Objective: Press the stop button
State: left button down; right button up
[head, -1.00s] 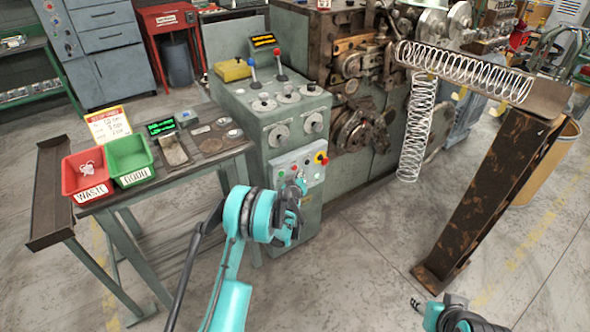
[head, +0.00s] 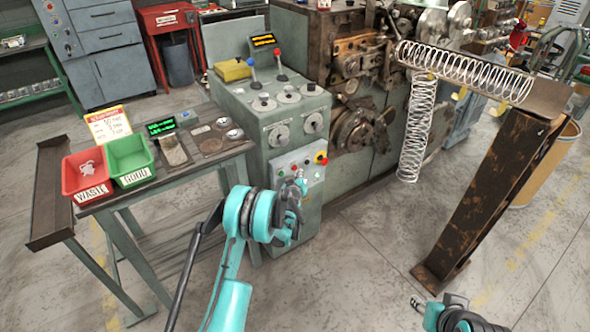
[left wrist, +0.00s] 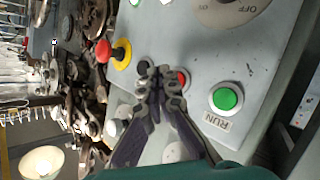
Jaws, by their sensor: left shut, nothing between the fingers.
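The control panel on the green machine cabinet (head: 262,110) carries the buttons. In the left wrist view a small red button (left wrist: 184,77) sits right behind my fingertips, partly covered by them; its label is hidden. A green button (left wrist: 225,97) above a RUN label (left wrist: 216,121) is to its right. A red mushroom button (left wrist: 104,51) on a yellow base is to the left; it also shows in the head view (head: 321,157). My left gripper (left wrist: 160,72) is shut and empty in front of the panel; contact cannot be told. My right gripper (head: 415,302) barely shows at the bottom.
A bench left of the cabinet holds a red WASTE bin (head: 87,175) and a green GOOD bin (head: 130,160). A rusty stand (head: 492,195) with wire springs (head: 465,75) is at the right. The floor between cabinet and stand is clear.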

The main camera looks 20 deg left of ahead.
dwell(0.3)
pick_arm(q)
jog(key=shift+w+a, duration=0.25)
jog(key=shift+a, duration=0.1)
jog(key=shift+w+a, duration=0.25)
jog(key=shift+a, duration=0.05)
dwell(0.6)
dwell(0.4)
jog(key=shift+s+d, duration=0.5)
jog(key=shift+d, duration=0.15)
jog(key=s+d, duration=0.1)
jog(key=d, duration=0.1)
jog(key=s+d, duration=0.2)
dwell(0.3)
dwell(0.6)
